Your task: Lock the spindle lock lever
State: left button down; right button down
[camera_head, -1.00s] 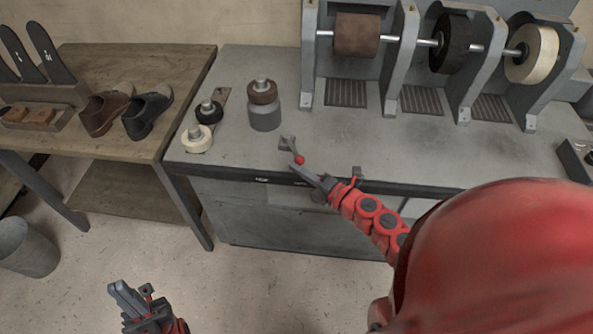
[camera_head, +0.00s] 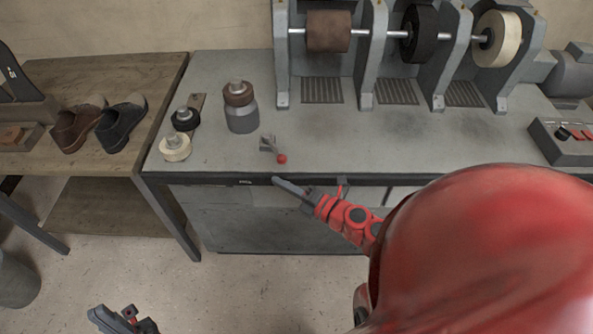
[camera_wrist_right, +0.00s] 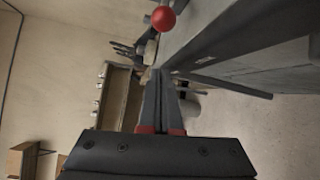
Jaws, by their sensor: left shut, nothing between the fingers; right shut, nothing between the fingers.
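The spindle lock lever (camera_head: 267,143) is a small grey part near the front edge of the grey bench, with a red ball knob (camera_head: 282,158) at its near end. The knob also shows at the top of the right wrist view (camera_wrist_right: 163,18). My right gripper (camera_head: 277,181) is shut and empty at the bench's front edge, just nearer than the knob and apart from it. Its closed fingers (camera_wrist_right: 158,72) point up in the wrist view, below the knob. My left gripper (camera_head: 95,312) is shut and empty, low at the bottom left, away from the bench.
A grey canister with a brown spool (camera_head: 241,112) and black and cream spools (camera_head: 175,147) stand left of the lever. Grinding wheels (camera_head: 328,31) stand behind. A control box (camera_head: 565,142) is at the right. Bench surface right of the lever is clear.

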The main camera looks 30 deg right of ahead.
jog(key=v, duration=0.5)
jog(key=shift+s, duration=0.4)
jog(key=shift+a, duration=0.1)
